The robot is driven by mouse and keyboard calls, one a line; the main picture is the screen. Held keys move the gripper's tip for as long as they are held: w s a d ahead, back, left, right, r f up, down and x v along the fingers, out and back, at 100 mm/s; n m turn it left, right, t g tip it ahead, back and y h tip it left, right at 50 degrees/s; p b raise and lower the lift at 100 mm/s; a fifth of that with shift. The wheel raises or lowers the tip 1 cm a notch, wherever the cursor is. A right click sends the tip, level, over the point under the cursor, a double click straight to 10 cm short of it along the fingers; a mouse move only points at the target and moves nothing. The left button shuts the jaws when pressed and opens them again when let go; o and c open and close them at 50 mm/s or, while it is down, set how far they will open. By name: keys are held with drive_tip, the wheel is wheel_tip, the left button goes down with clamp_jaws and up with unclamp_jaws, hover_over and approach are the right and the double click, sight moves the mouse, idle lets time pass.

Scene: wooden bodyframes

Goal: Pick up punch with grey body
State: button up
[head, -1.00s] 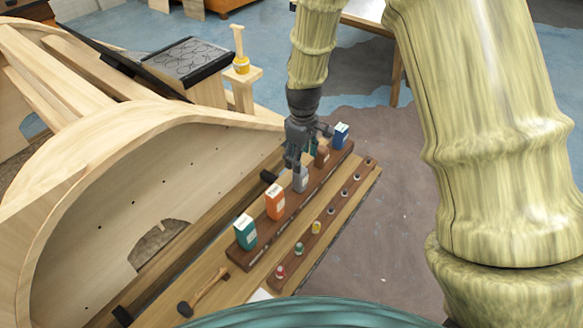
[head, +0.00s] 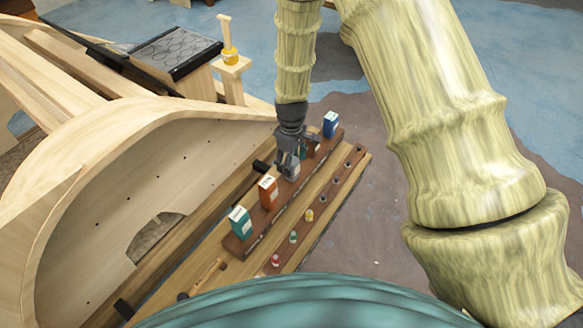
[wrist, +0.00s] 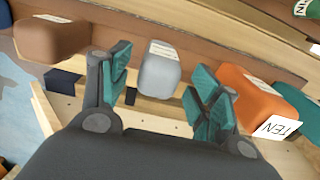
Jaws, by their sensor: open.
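The grey punch (head: 293,168) stands on the dark wooden strip in the row of coloured blocks, partly hidden behind my gripper (head: 287,172) in the head view. In the wrist view the grey punch (wrist: 160,68) shows its rounded grey body and a white label, between and a little beyond my open gripper (wrist: 160,95). The teal-padded fingers stand on either side of it, and no contact shows. The orange punch (wrist: 262,97) is close beside the right finger. The brown punch (wrist: 52,40) is to the left.
The orange punch (head: 268,192), teal punch (head: 239,222) and blue punch (head: 331,124) share the strip. A parallel rail (head: 322,205) holds small coloured knobs. A curved wooden frame (head: 110,185) stands to the left. A mallet (head: 205,277) lies near the front.

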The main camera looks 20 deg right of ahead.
drive_tip(key=shift+d+f+p, duration=0.1)
drive_tip(key=shift+f+p, duration=0.65)
drive_tip(key=shift+f, duration=1.1)
drive_tip(key=c, duration=1.3)
